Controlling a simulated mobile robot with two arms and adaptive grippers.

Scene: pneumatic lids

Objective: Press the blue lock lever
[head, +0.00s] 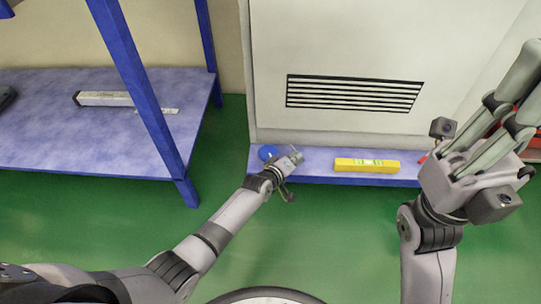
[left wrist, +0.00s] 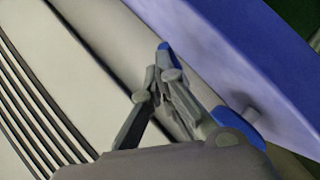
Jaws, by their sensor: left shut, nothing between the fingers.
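A round blue part (head: 267,152), which may be the blue lock lever, sits at the left end of the low blue ledge in the head view. My left gripper (head: 294,158) is just right of it, shut and empty. In the left wrist view the shut fingers (left wrist: 163,80) point up the picture. A small blue piece (left wrist: 165,47) shows at their tips, and a larger blue part (left wrist: 238,126) is partly hidden behind the gripper. I cannot tell whether the fingers touch either. My right gripper (head: 520,92) is at the right edge, its fingertips not clear.
A yellow spirit level (head: 366,166) lies on the blue ledge (head: 318,168), right of my left gripper. A pale cabinet with a dark vent (head: 354,93) rises behind. A blue table (head: 50,135) stands left, holding a long grey item (head: 104,98). Green floor lies between.

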